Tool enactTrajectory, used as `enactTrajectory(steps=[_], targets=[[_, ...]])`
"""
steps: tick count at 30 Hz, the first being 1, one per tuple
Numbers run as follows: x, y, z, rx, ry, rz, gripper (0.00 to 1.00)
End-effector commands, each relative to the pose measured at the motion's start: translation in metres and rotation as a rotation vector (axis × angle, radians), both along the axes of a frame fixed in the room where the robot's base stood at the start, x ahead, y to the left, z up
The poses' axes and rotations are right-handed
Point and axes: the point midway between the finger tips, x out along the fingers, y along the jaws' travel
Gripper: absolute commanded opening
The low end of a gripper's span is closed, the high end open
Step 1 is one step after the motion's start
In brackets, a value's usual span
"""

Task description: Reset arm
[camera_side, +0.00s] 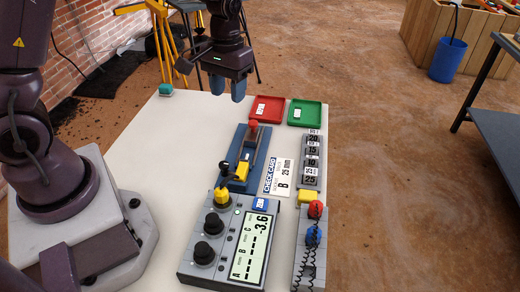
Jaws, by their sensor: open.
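My gripper (230,88) hangs in the air at the upper middle of the side view, above the back part of the white table. Its two blue-grey fingertips point down, apart, with nothing between them. A grey meter box (226,240) stands at the front with several knobs and a display showing "-3.6". Behind it a blue fixture (240,178) carries a red-topped lever (254,126) and a yellow block (242,170).
A red tray (265,120) and a green tray (320,114) stand at the back. A numbered grey rack (313,165) and a terminal strip (310,262) with red and blue knobs line the right. A teal button (166,91) sits at the back left. The table's (150,150) left middle is clear.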

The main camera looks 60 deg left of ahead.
Motion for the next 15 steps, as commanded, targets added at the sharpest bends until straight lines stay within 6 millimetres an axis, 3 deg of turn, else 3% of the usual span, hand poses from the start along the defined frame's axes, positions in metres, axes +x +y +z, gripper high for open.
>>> enactTrajectory(steps=[1, 6, 15], targets=[[-0.012, -0.007, 0.02, -0.002, -0.029, -0.042, 0.45], [-0.055, -0.025, 0.07, 0.007, -0.118, -0.181, 0.45], [-0.13, -0.047, 0.124, 0.069, -0.321, -0.358, 0.45]])
